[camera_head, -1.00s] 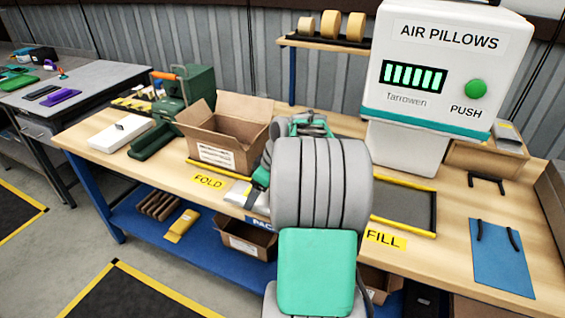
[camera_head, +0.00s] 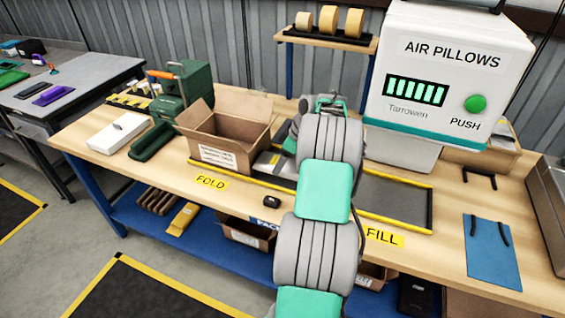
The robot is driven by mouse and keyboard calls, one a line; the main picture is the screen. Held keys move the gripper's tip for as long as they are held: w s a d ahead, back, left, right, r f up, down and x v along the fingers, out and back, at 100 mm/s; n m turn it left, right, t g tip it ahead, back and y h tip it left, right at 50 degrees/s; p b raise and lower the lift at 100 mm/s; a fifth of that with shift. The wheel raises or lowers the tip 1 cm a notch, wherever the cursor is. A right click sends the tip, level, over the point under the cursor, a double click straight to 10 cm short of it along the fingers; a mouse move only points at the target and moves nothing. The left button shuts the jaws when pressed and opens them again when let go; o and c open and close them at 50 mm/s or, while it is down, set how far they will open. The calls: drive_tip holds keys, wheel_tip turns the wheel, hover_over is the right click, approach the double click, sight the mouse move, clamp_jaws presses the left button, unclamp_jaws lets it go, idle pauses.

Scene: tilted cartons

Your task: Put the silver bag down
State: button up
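A silver-grey thing (camera_head: 266,161), which looks like the silver bag, shows just right of the open carton, above or on the dark mat. Only a small part of it is visible. My gripper (camera_head: 288,146) is close beside it, mostly hidden behind my grey and teal arm. I cannot see the fingertips clearly, nor whether they touch the bag or whether the bag rests on the mat.
The yellow-edged mat (camera_head: 395,200) runs along the bench (camera_head: 130,185). A small black object (camera_head: 280,201) lies near the front edge. A white box (camera_head: 118,133) lies left.

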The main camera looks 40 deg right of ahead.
sight(287, 163)
wheel_tip(287, 163, down, 4)
drive_tip(key=shift+r+b, duration=0.15)
drive_tip(key=shift+b, duration=1.1)
drive_tip(key=shift+r, duration=0.15)
drive_tip(key=shift+s, duration=0.1)
drive_tip(key=o, duration=1.2)
drive_tip(key=shift+c, duration=0.2)
